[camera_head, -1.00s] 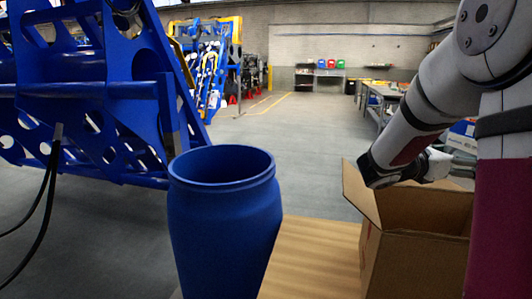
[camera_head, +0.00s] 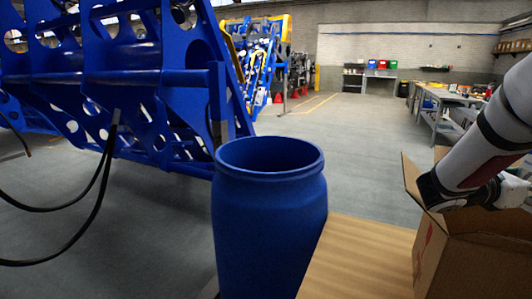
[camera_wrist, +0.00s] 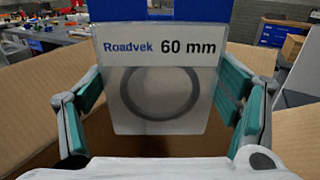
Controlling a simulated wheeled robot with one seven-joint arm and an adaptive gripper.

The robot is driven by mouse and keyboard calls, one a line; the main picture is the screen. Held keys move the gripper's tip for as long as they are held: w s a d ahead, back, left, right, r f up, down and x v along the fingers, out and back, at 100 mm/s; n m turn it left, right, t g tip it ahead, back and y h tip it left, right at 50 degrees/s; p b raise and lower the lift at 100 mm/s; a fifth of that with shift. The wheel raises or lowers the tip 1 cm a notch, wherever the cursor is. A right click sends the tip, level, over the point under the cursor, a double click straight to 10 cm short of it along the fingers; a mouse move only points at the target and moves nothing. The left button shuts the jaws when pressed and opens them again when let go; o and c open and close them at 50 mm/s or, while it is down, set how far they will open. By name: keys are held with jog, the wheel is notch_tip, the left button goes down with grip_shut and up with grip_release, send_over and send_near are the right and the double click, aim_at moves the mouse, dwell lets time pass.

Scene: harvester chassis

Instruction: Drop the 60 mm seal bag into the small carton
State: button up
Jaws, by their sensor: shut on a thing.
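The seal bag (camera_wrist: 160,98) is clear, with a white label reading "Roadvek 60 mm" and a dark grey ring inside. My gripper (camera_wrist: 160,105) has teal-padded fingers on both sides of the bag and is shut on it. The brown open-topped carton (camera_head: 465,262) stands at the lower right of the head view. Its cardboard flaps (camera_wrist: 30,82) spread around the gripper and bag in the wrist view. In the head view, my arm reaches over the carton from the right; the bag is hidden there. I cannot tell how far the bag is below the carton's rim.
A blue open drum (camera_head: 268,225) stands left of the carton. A wooden tabletop (camera_head: 360,262) lies between them. A large blue perforated chassis frame (camera_head: 130,80) fills the left, with black hoses (camera_head: 90,215) hanging. Workbenches (camera_head: 445,105) stand at the back right; the middle floor is clear.

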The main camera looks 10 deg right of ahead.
jog(key=o, duration=1)
jog(key=shift+r, duration=0.1)
notch_tip(320, 180, up, 10)
jog(key=shift+f, duration=0.1)
